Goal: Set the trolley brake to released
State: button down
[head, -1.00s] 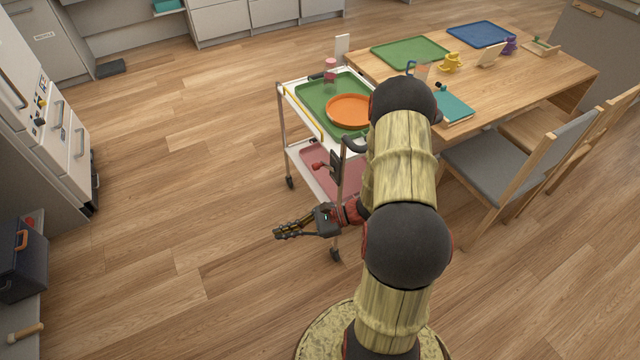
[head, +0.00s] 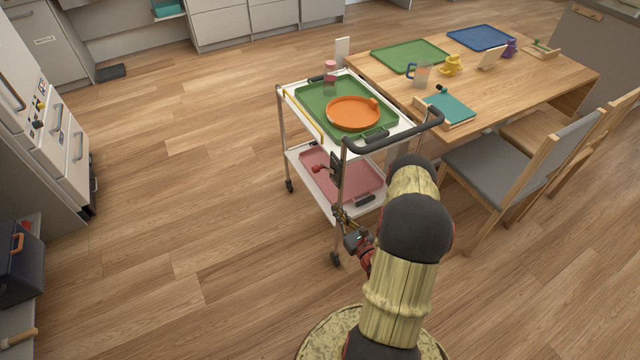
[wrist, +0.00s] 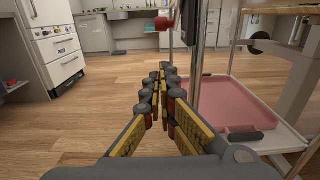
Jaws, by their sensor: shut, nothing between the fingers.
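The trolley (head: 297,152) stands left of the table. On its near left post is a dark brake plate (head: 336,170) with a red-ended lever (head: 319,168) that points left. In the wrist view the red lever end (wrist: 164,23) and the dark plate (wrist: 190,20) show at the top, beyond and above my fingers. Any brake markings are too small to read. My gripper (head: 341,213) is shut and empty, beside the post and below the brake lever. It also fills the middle of the wrist view (wrist: 164,72), apart from the lever.
The trolley's top holds a green tray (head: 310,95) with an orange dish (head: 352,113). Its lower shelf holds a pink tray (head: 363,178). A dark push handle (head: 405,135) juts out near my arm. Open floor lies left of the trolley.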

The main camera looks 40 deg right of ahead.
jog(key=shift+w, duration=0.1)
jog(key=r+b+x, duration=0.3)
jog(key=b+x, duration=0.1)
jog(key=x, duration=0.8)
jog(key=shift+w+b, duration=0.4)
